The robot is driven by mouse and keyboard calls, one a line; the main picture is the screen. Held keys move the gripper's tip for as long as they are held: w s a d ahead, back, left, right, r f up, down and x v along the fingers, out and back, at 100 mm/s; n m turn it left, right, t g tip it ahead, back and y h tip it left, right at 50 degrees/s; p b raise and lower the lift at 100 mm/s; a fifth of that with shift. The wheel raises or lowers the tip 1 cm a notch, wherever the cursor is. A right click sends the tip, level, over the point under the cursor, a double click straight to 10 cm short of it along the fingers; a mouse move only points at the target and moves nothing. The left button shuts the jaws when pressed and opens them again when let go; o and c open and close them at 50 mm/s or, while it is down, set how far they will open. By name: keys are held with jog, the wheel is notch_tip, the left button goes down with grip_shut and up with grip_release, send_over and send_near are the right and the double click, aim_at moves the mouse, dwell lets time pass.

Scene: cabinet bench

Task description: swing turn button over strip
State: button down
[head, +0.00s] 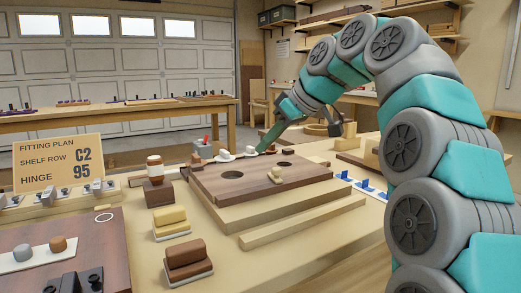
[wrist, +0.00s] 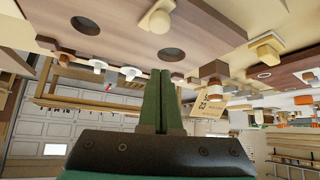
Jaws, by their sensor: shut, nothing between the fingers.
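Two pale knobbed pieces, left (head: 223,155) and right (head: 250,151), sit along the panel's far edge; I cannot tell which part is the strip. My gripper (head: 263,149) is at this far edge beside the right piece. Its green fingers show together and empty in the wrist view (wrist: 162,74). Contact with the pieces cannot be told.
Yellow (head: 171,220) and brown (head: 188,259) stacked blocks sit at the front left. A fitting-plan card (head: 58,162) stands behind. Blue clips (head: 366,185) lie to the right.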

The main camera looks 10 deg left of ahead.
jog(key=d+r+p, duration=0.1)
jog(key=w+d+r+p, duration=0.2)
jog(key=r, duration=0.1)
jog(key=shift+w+r, duration=0.1)
jog(key=shift+w, duration=0.05)
dwell(0.6)
